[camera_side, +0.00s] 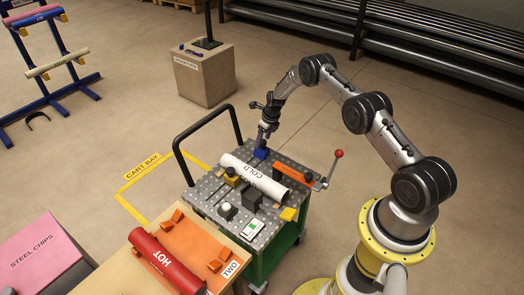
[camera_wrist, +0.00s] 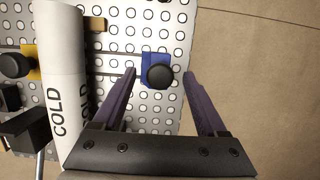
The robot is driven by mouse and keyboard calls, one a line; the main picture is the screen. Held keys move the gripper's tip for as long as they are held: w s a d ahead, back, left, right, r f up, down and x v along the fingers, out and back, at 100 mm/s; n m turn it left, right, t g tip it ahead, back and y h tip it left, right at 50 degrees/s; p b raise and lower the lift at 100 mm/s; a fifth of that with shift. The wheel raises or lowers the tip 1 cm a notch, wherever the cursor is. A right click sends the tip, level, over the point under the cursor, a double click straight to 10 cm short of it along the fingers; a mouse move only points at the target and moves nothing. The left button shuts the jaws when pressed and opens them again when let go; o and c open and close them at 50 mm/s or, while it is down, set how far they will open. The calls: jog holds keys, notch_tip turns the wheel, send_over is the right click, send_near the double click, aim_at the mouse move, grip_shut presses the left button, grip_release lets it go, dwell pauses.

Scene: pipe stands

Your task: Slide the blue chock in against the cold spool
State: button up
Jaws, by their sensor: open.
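The cold spool (camera_side: 246,172), a white pipe lettered COLD, lies on the perforated metal cart top (camera_side: 205,192); it also shows at left in the wrist view (camera_wrist: 60,75). The blue chock (camera_side: 261,154) sits near the far end of the cart top. In the wrist view the blue chock (camera_wrist: 147,60) has a round black knob on top, and a strip of bare plate separates it from the spool. My gripper (camera_wrist: 159,73) is open, its two dark fingers either side of the chock in that view. Contact with the chock cannot be told.
A yellow chock (camera_side: 231,180) with a black knob stands across the spool. An orange bar with a red-knobbed lever (camera_side: 338,154) is at the cart's right. A red HOT pipe (camera_side: 165,262) lies on the orange bench in front. A black handle rises at the cart's left.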

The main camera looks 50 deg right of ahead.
jog(key=c, duration=0.8)
jog(key=shift+a, duration=2.95)
jog(key=shift+a, duration=2.4)
jog(key=o, duration=0.4)
jog(key=shift+a, duration=0.2)
jog(key=shift+c, duration=0.2)
jog(key=o, duration=0.4)
jog(key=shift+o, duration=0.2)
jog(key=shift+r, duration=0.1)
